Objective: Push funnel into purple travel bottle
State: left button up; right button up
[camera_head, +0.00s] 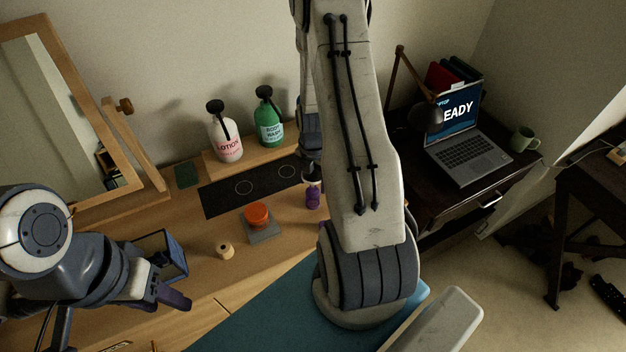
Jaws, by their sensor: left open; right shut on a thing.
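The small purple travel bottle (313,199) stands upright on the wooden dresser, at the right end of the dark mat. My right gripper (312,172) points down right above the bottle, partly hidden behind my own arm. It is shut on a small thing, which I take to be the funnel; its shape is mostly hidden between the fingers. I cannot tell whether the funnel touches the bottle's mouth. My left gripper (170,286) is open and empty at the lower left, over the dresser's front, well away from the bottle.
A white lotion bottle (226,148) and a green body wash bottle (269,131) stand on a low shelf behind. An orange-topped jar (257,214), a small wooden spool (225,250) and a blue open box (176,258) are on the dresser. A laptop (467,155) is at right.

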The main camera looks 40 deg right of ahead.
jog(key=shift+f+b, duration=0.5)
jog(key=shift+f, duration=0.2)
dwell(0.3)
jog(key=o, duration=1.3)
